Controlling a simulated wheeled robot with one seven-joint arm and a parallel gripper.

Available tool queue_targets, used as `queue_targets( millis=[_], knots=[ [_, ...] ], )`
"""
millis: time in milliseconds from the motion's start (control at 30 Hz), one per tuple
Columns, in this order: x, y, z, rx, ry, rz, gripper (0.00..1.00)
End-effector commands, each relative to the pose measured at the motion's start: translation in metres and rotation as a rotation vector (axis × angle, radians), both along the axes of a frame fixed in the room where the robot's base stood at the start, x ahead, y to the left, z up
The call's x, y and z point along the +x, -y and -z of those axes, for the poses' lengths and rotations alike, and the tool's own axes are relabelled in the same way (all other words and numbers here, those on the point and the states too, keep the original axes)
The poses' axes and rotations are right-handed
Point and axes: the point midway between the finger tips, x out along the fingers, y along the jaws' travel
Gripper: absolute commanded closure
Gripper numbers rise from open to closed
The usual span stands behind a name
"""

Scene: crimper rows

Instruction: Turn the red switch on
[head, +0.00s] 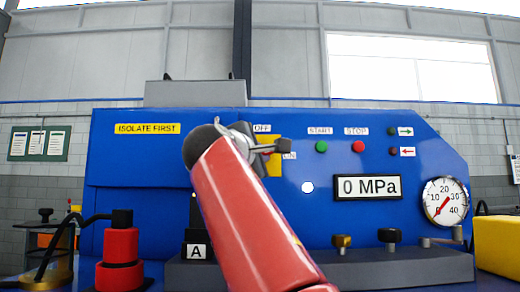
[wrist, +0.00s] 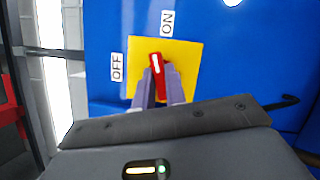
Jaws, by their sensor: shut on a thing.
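The red switch (wrist: 160,72) is a small knob with a white mark on a yellow plate (wrist: 188,62). In the wrist view the OFF label (wrist: 117,67) is left of the plate and the ON label (wrist: 167,23) is above it. The white mark points up and slightly left, between the labels and nearer the ON direction. My gripper (wrist: 161,88) is shut on the red switch, one finger on each side. In the head view my gripper (head: 268,146) is in front of the yellow plate (head: 274,166) and hides the switch.
The blue panel (head: 140,155) also carries a green START button (head: 321,146), a red STOP button (head: 358,146), a 0 MPa display (head: 367,187) and a round gauge (head: 445,201). A red and black cylinder (head: 121,245) stands at the lower left.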

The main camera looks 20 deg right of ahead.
Motion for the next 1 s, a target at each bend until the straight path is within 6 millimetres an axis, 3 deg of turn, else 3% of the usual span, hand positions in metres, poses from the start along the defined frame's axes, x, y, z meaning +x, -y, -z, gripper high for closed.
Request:
queue_targets(
  millis=[400,1000],
  knots=[
    [0.0012,-0.0008,-0.0002,0.241,0.100,-0.001,1.00],
    [0.0006,-0.0008,-0.0001,0.313,0.128,0.000,1.00]
  ],
)
